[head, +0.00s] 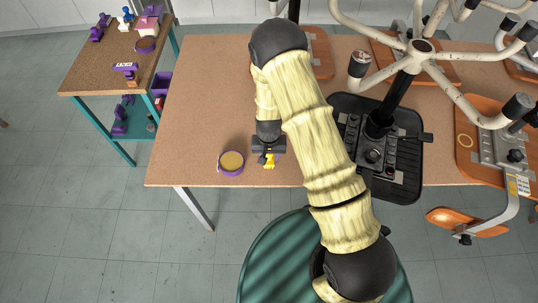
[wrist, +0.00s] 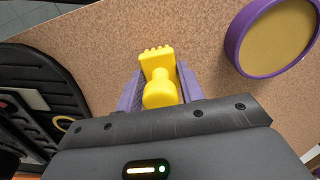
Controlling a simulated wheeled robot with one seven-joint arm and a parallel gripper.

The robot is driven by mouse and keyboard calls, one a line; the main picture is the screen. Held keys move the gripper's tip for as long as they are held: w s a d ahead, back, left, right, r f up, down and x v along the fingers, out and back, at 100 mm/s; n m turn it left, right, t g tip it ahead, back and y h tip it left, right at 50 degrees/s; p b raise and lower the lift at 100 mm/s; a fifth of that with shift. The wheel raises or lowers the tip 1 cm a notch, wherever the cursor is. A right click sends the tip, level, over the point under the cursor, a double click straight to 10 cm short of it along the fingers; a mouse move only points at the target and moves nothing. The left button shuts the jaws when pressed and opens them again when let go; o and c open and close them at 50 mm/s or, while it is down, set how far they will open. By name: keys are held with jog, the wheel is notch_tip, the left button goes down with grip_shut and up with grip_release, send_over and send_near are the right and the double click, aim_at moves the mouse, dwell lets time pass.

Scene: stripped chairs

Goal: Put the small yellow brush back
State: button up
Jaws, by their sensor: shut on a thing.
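The small yellow brush (wrist: 158,75) is between the purple fingers of my gripper (wrist: 153,88) in the wrist view. The gripper is shut on it, with the bristle end pointing away from the palm. In the head view the brush (head: 269,161) shows as a small yellow shape below my gripper (head: 266,155), over the front part of the brown table (head: 200,120). I cannot tell whether the brush touches the tabletop. A round purple-rimmed dish with a tan inside (head: 231,162) stands just left of the gripper; it also shows at the upper right in the wrist view (wrist: 277,38).
A black tray (head: 408,190) with a stripped chair base (head: 420,50) stands right of my arm. Orange chair parts (head: 480,140) lie farther right. A smaller side table (head: 90,75) with purple items and another round dish (head: 145,45) stands at the left. The table's left part is clear.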

jog(key=shift+f, duration=0.15)
jog(key=o, duration=0.9)
jog(key=shift+w+r, duration=0.15)
jog(key=shift+r, duration=0.3)
jog(key=r+b, duration=0.2)
jog(key=r, duration=0.9)
jog(key=shift+s+r+b, duration=0.2)
jog(key=shift+b, duration=0.1)
